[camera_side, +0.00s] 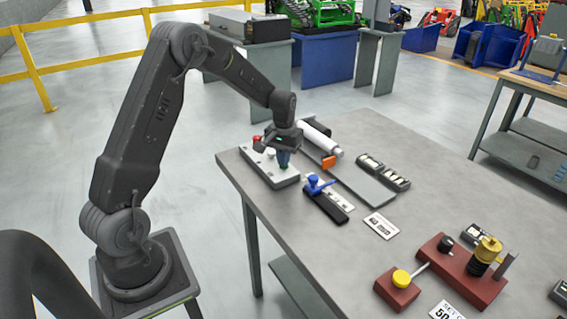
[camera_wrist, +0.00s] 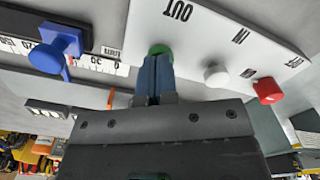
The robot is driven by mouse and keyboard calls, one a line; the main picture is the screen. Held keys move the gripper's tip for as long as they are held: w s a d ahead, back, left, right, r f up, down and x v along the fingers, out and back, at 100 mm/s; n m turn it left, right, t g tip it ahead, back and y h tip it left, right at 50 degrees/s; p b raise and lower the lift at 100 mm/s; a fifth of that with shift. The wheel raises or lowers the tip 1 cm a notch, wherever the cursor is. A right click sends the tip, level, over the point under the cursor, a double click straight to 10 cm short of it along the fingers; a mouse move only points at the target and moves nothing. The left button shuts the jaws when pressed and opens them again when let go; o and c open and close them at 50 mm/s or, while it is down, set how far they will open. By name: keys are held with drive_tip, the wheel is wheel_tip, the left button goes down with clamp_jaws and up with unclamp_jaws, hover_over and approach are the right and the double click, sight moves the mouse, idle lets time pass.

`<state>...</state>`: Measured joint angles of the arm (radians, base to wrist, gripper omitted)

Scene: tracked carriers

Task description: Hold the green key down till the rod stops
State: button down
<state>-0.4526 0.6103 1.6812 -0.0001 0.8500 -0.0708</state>
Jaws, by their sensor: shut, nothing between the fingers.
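The white key panel (camera_side: 287,178) lies near the table's left corner. The green key (camera_wrist: 159,49) is on it beside a printed "OUT". My gripper (camera_wrist: 153,60) is shut, its blue fingertips at the green key and apparently touching it; I cannot tell how far the key is pressed. In the side view my gripper (camera_side: 283,160) points down over the panel, and a little green (camera_side: 284,167) shows at its tips. Behind the panel is a white cylinder (camera_side: 314,138) with an orange block (camera_side: 329,162) near its end. The rod itself is hard to make out.
A white key (camera_wrist: 216,75) and a red key (camera_wrist: 268,90) share the panel. A blue slider (camera_side: 318,184) stands on a black rail with a scale. Dark red blocks (camera_side: 470,286) with a yellow knob stand at the table's front right.

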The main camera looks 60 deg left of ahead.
drive_tip(key=shift+f, duration=0.35)
idle(2.3)
drive_tip(key=shift+r, duration=2.65)
